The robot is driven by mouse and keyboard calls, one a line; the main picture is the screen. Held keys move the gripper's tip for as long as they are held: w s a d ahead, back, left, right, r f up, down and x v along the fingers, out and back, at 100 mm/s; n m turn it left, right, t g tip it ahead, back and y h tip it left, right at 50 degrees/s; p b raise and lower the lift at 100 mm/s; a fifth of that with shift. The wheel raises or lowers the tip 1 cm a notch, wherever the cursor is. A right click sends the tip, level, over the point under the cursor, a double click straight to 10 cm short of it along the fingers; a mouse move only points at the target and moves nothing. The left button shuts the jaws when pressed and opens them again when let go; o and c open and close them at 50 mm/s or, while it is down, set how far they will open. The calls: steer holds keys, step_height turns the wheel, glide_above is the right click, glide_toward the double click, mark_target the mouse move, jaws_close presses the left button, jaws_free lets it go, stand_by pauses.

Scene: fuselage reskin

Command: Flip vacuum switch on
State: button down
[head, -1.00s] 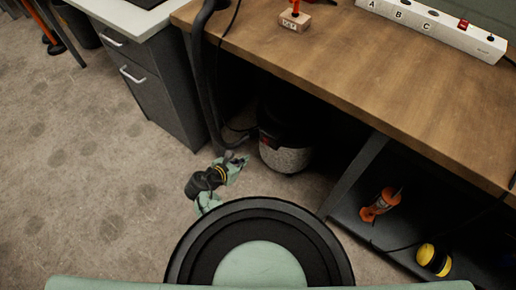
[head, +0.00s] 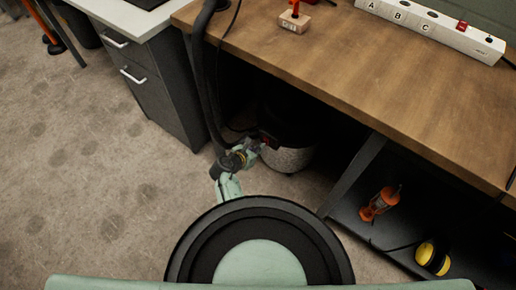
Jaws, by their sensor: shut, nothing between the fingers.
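The vacuum (head: 288,158) stands on the floor under the wooden workbench, a dark body with a pale speckled lower part. Its top is in deep shadow. A small red switch (head: 268,140) shows on its left front side. My gripper (head: 257,146) is at the vacuum's left front, its tip close to the red switch. It is shut with nothing in it. I cannot tell whether the tip touches the switch, and the switch's position is too small to read.
A grey drawer cabinet (head: 155,95) stands left. A lower shelf (head: 372,232) at right holds an orange tool (head: 379,204) and a yellow-black item (head: 433,257).

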steer(key=shift+w+d+f+t+h+b, duration=0.2)
steer(key=shift+w+t+h+b, duration=0.15)
steer(key=shift+b, duration=0.25)
steer(key=shift+s+r, duration=0.1)
steer(key=shift+r, duration=0.05)
steer(key=shift+r+p, duration=0.8)
steer(key=shift+p, duration=0.2)
